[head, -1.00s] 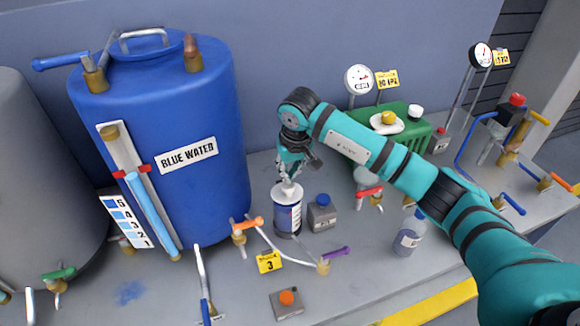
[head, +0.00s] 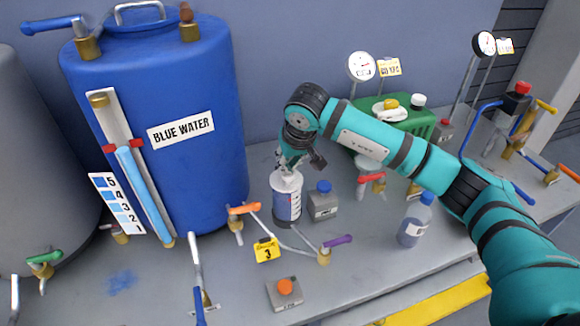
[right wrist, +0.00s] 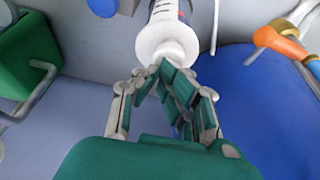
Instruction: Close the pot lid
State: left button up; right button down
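The pot (head: 287,205) is a small white and dark-blue labelled cylinder, standing upright on the bench in front of the blue tank. Its white top (right wrist: 168,40) shows in the right wrist view as a round rim with a smaller raised centre. Whether the lid is fully seated I cannot tell. My right gripper (right wrist: 160,68) has its fingertips together at the edge of that raised centre. No part of the lid shows clearly between them. In the head view the right gripper (head: 288,165) points down just above the pot and partly hides its top. My left gripper is not in view.
An orange-handled valve (head: 243,209) and a yellow tag (head: 267,250) are close on the left and front. The large blue tank (head: 170,110) stands behind left. A clear bottle (head: 414,222) is further right.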

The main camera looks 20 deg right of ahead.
jog(key=shift+s+d+f, duration=0.1)
jog(key=shift+f, duration=0.3)
